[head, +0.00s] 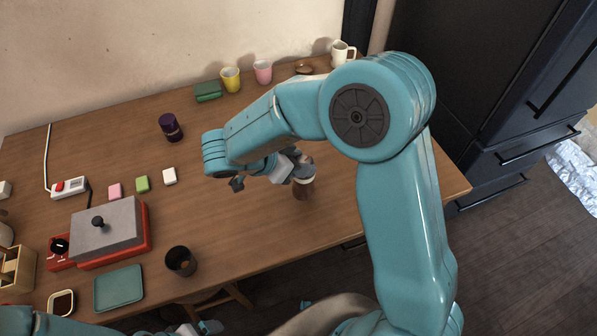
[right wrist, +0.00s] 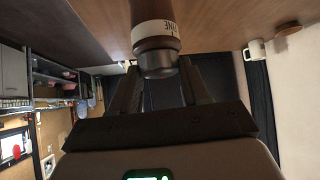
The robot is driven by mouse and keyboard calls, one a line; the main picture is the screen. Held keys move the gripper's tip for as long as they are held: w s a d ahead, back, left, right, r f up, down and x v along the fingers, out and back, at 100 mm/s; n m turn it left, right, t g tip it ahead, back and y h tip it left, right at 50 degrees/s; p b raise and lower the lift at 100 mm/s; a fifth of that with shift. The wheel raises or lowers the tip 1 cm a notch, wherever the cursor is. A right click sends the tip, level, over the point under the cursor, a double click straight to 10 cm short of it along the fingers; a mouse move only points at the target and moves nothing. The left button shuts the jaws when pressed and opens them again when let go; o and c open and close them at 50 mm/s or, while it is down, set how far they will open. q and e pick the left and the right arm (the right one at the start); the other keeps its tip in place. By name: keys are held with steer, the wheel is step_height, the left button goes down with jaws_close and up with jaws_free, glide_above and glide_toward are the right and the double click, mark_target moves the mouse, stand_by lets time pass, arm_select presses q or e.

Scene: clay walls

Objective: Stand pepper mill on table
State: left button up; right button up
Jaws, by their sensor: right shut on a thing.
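The pepper mill (head: 303,187) is a brown cylinder with a pale band, right of the table's middle in the head view. In the right wrist view the pepper mill (right wrist: 156,38) shows its lettered white band and dark rounded end between the fingers. My right gripper (head: 292,170) is shut on it, partly hiding it. The mill looks roughly upright; I cannot tell whether it touches the wooden table (head: 245,215). My left gripper (head: 198,328) is low at the table's front edge, cut off by the frame; its opening is unclear.
A dark purple container (head: 171,128) stands left of my right gripper. A dark cup (head: 181,261), a teal tray (head: 118,288) and a grey-lidded red box (head: 108,232) are at front left. Cups stand along the back. The table around the mill is clear.

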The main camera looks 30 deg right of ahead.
mark_target(304, 181)
step_height(304, 181, down, 4)
steer(key=shift+r+b, duration=0.1)
steer(key=shift+b, duration=0.2)
steer(key=shift+s, duration=0.1)
steer(key=o, duration=1.2)
steer(key=shift+c, duration=0.2)
